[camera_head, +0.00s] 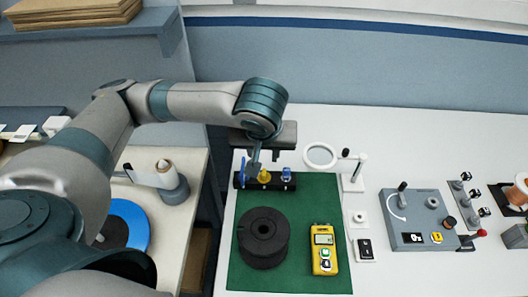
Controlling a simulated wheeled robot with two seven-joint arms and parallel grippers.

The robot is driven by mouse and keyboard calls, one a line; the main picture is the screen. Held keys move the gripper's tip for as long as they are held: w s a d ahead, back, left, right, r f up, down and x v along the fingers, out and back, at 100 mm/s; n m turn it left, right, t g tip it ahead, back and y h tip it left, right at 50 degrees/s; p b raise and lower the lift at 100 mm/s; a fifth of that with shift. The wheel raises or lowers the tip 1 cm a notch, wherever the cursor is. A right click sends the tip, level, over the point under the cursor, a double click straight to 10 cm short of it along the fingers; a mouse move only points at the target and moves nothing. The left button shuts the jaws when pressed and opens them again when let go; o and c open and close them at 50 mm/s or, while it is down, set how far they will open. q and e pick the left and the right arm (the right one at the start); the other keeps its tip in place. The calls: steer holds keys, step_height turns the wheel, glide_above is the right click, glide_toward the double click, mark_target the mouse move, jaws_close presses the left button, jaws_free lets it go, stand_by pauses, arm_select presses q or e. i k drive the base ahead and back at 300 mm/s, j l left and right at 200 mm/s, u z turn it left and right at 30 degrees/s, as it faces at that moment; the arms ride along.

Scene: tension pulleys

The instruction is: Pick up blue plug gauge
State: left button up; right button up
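A black rack (275,186) stands at the back of the green mat (300,205). A short blue plug gauge (286,174) stands at the rack's right end, and a yellow one (264,176) stands in the middle. A taller, thin blue piece (242,168) stands upright at the rack's left end. My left gripper (254,167) points down over the rack, between the thin blue piece and the yellow gauge. Its fingers are small and partly hidden by the wrist, so their opening and any contact are unclear. My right gripper is out of view.
A black spool (263,238) and a yellow meter (324,249) sit on the mat. A round magnifier (320,155) stands right of the rack, and a grey control box (415,220) is farther right. Bare white table lies behind these.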

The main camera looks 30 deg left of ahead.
mark_target(285, 177)
steer(key=k+l, duration=0.5)
steer(key=k, duration=0.2)
steer(key=k+l, duration=0.45)
steer(key=k, duration=0.2)
